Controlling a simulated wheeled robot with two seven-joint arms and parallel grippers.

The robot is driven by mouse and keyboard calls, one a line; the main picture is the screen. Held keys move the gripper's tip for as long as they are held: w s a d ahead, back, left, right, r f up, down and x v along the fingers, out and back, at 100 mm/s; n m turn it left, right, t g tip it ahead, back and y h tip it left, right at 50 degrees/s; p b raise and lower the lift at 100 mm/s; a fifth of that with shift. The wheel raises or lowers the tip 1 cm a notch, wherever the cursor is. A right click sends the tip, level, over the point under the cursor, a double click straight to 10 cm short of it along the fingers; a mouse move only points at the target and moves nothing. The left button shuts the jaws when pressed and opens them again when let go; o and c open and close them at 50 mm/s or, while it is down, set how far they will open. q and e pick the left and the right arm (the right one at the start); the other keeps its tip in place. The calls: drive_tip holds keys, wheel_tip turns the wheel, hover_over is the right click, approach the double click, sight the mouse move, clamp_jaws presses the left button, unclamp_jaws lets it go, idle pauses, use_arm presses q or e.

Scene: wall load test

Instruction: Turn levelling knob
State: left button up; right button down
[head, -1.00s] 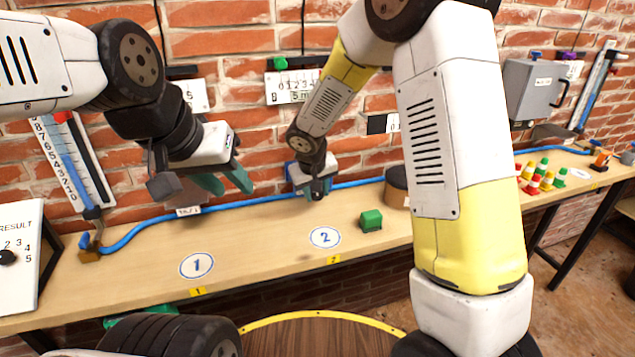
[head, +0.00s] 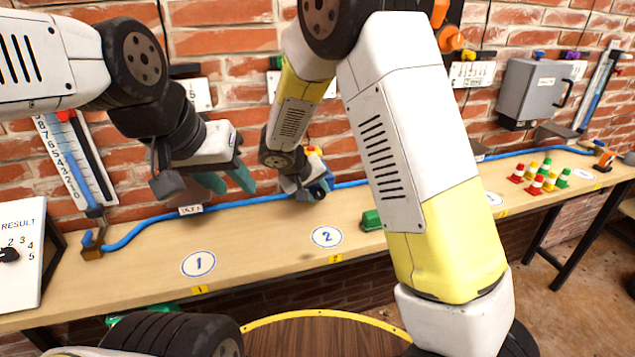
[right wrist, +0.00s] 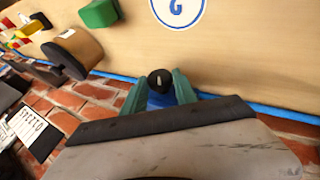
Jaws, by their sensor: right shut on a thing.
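My right gripper (right wrist: 160,90) has its two green fingers on either side of a small black knob (right wrist: 160,80) with a white mark on top, shut on it. A blue part (right wrist: 160,100) shows between the fingers beside the knob. In the head view my right gripper (head: 319,190) is at the back of the bench, by the blue tube; the knob cannot be made out there. My left gripper (head: 229,181) is open and empty, held above the bench near the wall, with its green fingers apart.
A blue tube (head: 240,203) runs along the back of the wooden bench (head: 262,240). A green block (head: 371,220) stands right of the number 2 disc (head: 326,236). Red, yellow and green pieces (head: 540,177) stand further right. A ruled scale (head: 75,165) is on the wall at left.

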drive_tip(key=c, duration=1)
unclamp_jaws()
drive_tip(key=v, duration=0.8)
